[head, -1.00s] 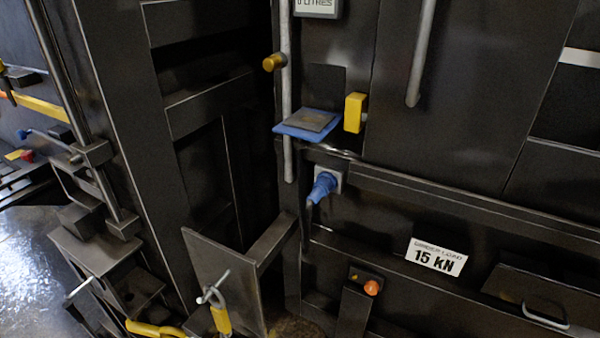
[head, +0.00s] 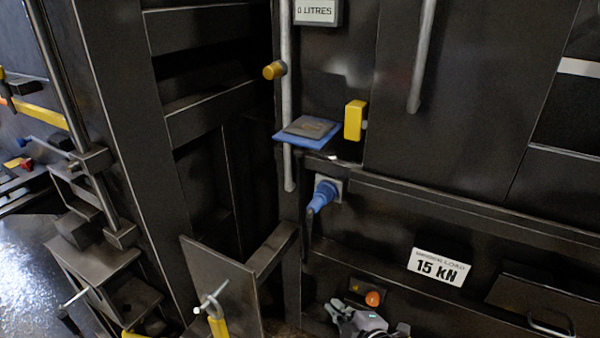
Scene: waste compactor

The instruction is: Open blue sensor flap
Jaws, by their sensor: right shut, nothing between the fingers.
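The blue sensor flap (head: 290,140) is a blue plate with a dark grey pad on top. It sticks out from the dark machine front like a small shelf, close to a vertical grey pipe. My right gripper (head: 336,308) shows at the bottom of the head view, well below the flap and apart from it. It is shut and empty, next to an orange button. My left gripper is not in view.
A yellow block (head: 355,120) sits just right of the flap, and a yellow knob (head: 274,71) is above left. A blue plug-like handle (head: 322,195) juts out below. A metal plate with a yellow-handled clamp (head: 217,325) stands at lower left.

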